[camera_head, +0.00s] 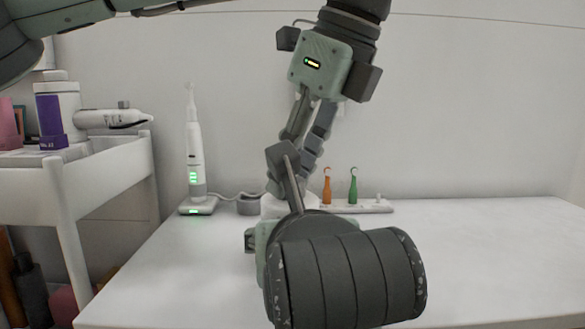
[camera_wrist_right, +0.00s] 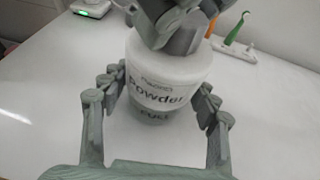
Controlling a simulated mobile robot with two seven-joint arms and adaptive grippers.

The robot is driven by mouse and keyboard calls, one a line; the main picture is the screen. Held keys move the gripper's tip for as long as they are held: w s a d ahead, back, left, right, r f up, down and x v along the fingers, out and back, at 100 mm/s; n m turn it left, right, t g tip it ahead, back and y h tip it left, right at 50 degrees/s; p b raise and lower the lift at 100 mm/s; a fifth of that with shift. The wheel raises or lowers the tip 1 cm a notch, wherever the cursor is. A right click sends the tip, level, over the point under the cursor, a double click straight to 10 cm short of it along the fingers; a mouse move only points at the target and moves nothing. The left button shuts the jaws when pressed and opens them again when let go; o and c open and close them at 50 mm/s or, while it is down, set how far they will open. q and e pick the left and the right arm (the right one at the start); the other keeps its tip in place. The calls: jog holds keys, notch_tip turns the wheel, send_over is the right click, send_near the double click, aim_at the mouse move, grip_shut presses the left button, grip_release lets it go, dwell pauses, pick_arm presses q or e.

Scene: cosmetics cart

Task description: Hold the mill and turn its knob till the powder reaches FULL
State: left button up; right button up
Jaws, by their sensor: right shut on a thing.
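The mill (camera_wrist_right: 160,75) is a white, rounded container labelled "Powder", upright on the table in the right wrist view. A darker band with small lettering, apparently FULL, runs near its base; I cannot tell the powder level. A little of its white body shows behind my right arm in the head view (camera_head: 272,207). My right gripper (camera_wrist_right: 158,108) is shut on the mill, one finger at each side. My left gripper (camera_head: 292,178) comes down from above, its fingers at the mill's top (camera_wrist_right: 175,28). They hide the knob, and I cannot tell whether they grip it.
An electric toothbrush (camera_head: 194,145) stands on its lit charger left of the mill. Behind, a white holder (camera_head: 370,207) carries an orange brush head (camera_head: 327,186) and a green one (camera_head: 353,187). A white cart (camera_head: 110,170) with bottles stands at left. The table's right side is clear.

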aim_at(318, 198)
pick_arm(q)
jog(key=shift+w+n+g+y, duration=0.1)
jog(key=shift+n+g+y, duration=0.45)
jog(key=shift+n, duration=1.65)
jog(key=shift+g, duration=0.25)
jog(key=o, duration=1.2)
jog(key=v, duration=0.7)
jog(key=shift+r, duration=0.3)
